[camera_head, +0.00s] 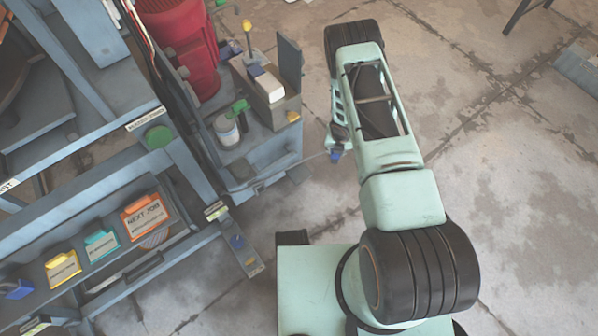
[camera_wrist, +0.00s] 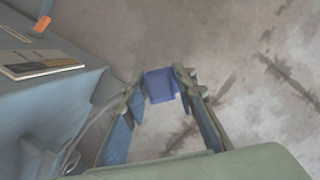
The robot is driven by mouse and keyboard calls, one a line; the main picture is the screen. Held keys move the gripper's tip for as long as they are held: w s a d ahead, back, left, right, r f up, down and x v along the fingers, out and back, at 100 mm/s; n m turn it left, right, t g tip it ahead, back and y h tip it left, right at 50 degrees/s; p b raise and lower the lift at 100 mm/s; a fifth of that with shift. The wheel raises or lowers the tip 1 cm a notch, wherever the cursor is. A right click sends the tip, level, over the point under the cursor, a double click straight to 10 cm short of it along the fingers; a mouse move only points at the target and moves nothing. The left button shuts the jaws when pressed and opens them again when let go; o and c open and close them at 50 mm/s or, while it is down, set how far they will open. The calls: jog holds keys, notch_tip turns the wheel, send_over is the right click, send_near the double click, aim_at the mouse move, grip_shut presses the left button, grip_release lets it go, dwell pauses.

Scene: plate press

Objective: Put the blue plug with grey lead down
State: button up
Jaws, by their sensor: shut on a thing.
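The blue plug (camera_wrist: 160,85) is between the two fingertips of my gripper (camera_wrist: 158,88) in the wrist view, held in the air over the concrete floor. In the head view the plug (camera_head: 336,155) shows as a small blue piece at the end of my gripper (camera_head: 338,143), which is shut on it. The grey lead (camera_head: 290,172) runs from the plug leftward and down toward the blue-grey bench. In the wrist view the lead (camera_wrist: 88,128) passes left of the fingers beside the bench. The lead's far end is hard to make out.
The bench shelf (camera_head: 262,143) left of my gripper carries a white jar (camera_head: 227,131), a green item and a box. Colored cards, one orange (camera_head: 146,215), lie on a lower tray. A small labelled bracket (camera_head: 241,243) bears a blue piece. Open floor (camera_head: 500,190) lies right.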

jog(key=s+f+n+y+p, duration=0.1)
jog(key=s+f+n+y, duration=0.3)
jog(key=s+f+n, duration=0.7)
jog(key=w+a+r+n+b, duration=0.1)
jog(key=w+a, duration=0.1)
jog(key=a, duration=0.1)
jog(key=w+a+b, duration=0.2)
jog(key=w+a, duration=0.1)
jog(key=w+a+r+n+b, duration=0.1)
jog(key=w+a, duration=0.2)
jog(key=a, duration=0.1)
jog(key=shift+a+r+n+g, duration=0.1)
jog(key=shift+r+n+g, duration=0.2)
jog(key=w+a+b, duration=0.1)
jog(key=a, duration=0.1)
jog(key=w+a+b, duration=0.1)
jog(key=a, duration=0.1)
jog(key=shift+w+b, duration=0.3)
jog(key=shift+b, duration=0.05)
jog(key=shift+d+f, duration=0.1)
jog(key=shift+f, duration=0.15)
jog(key=shift+f+b, duration=0.2)
jog(key=shift+b, duration=0.2)
jog(key=o, duration=1.2)
jog(key=shift+r, duration=0.1)
jog(key=shift+c, duration=0.2)
